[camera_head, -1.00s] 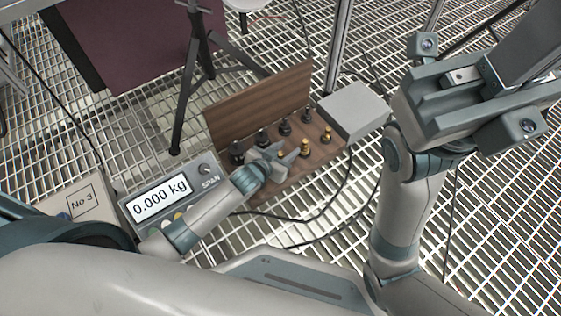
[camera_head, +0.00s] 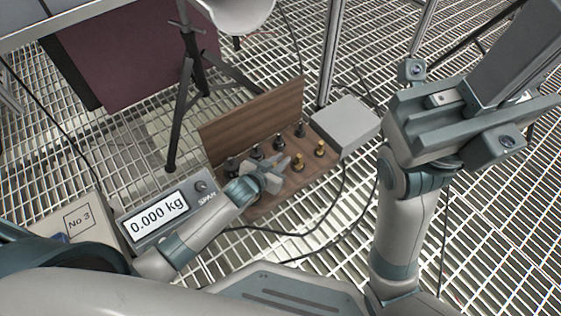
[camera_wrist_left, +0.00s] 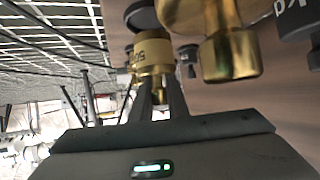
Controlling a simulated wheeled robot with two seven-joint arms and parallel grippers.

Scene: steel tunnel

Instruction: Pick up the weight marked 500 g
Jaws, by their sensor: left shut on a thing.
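My left gripper (camera_head: 285,163) is at the front of a wooden weight rack (camera_head: 250,113). In the left wrist view its two fingers (camera_wrist_left: 157,92) are shut on a brass weight (camera_wrist_left: 155,58). Part of a dark marking shows on this weight's side, too cut off to read in full. In the head view the gripper hides the held weight. Two more brass weights stand just right of it, one nearer (camera_head: 299,164) and one farther (camera_head: 319,149). My right gripper (camera_head: 490,115) is raised at the upper right, away from the rack; its jaw gap is unclear.
Several dark weights (camera_head: 257,152) stand in the rack's back row. A scale display (camera_head: 158,212) reading 0.000 kg is at the left, near a box marked No 3 (camera_head: 85,222). A grey box (camera_head: 345,125) adjoins the rack's right. A black tripod (camera_head: 187,90) stands behind. Cables cross the grating.

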